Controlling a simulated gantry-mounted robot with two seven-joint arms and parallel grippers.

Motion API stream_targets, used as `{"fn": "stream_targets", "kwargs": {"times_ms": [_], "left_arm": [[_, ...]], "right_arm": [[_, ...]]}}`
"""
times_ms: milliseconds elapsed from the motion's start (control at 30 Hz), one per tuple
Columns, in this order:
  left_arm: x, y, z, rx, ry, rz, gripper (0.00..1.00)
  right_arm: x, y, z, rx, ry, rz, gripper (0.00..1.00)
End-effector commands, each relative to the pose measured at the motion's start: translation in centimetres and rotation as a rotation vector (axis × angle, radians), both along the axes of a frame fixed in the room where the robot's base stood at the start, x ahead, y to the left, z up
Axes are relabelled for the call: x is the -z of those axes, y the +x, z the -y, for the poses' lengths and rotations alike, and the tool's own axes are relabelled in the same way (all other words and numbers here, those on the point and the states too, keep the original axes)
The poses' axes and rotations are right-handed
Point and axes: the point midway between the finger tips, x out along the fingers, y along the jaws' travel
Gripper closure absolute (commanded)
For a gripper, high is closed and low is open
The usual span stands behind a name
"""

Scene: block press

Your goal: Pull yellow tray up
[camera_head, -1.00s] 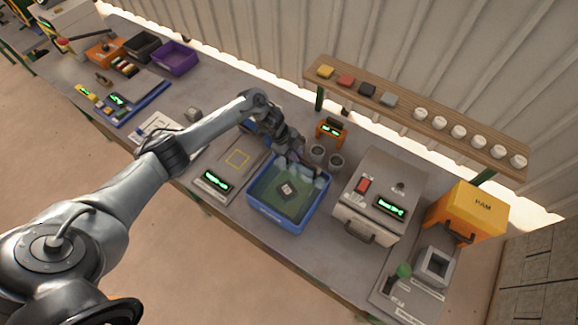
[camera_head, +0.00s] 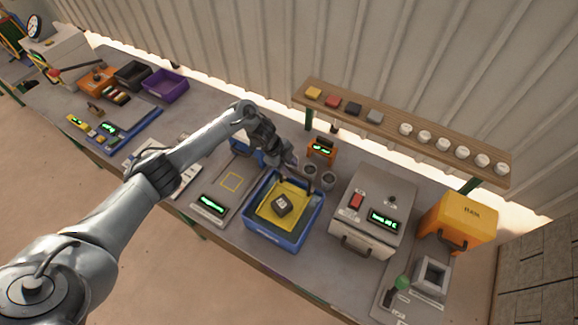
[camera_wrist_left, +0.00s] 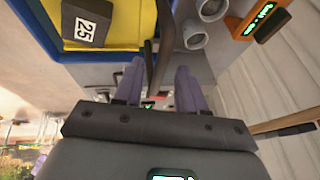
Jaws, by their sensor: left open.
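The yellow tray (camera_head: 300,205) sits high inside the blue bin (camera_head: 275,238), with its yellow floor in plain view. A dark grey block (camera_head: 281,205) marked 25 rests on it. The tray (camera_wrist_left: 134,22) and block (camera_wrist_left: 86,25) also show at the top left of the left wrist view. My left gripper (camera_head: 298,172) is at the far edge of the bin. In the left wrist view its purple fingers (camera_wrist_left: 158,78) are open, with a dark upright bar (camera_wrist_left: 152,60) between them. Whether they touch the bar is unclear. My right gripper is not in view.
Two grey cups (camera_head: 319,176) and an orange display stand (camera_head: 321,150) are close to the right of the gripper. A grey machine (camera_head: 375,205) stands right of the bin.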

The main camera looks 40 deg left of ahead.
Motion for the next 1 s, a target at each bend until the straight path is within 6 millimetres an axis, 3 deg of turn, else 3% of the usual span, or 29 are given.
{"fn": "stream_targets", "kwargs": {"times_ms": [267, 800, 1000], "left_arm": [[-1.0, -0.2, -0.5, 0.001, 0.000, 0.001, 0.60], [-8.5, -2.2, -3.4, 0.000, 0.002, 0.002, 0.60], [-9.7, -2.5, -3.8, -0.001, 0.001, 0.001, 0.60]], "right_arm": [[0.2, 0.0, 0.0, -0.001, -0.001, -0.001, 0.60], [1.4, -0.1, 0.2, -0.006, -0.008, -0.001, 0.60], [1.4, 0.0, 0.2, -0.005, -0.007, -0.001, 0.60]]}}
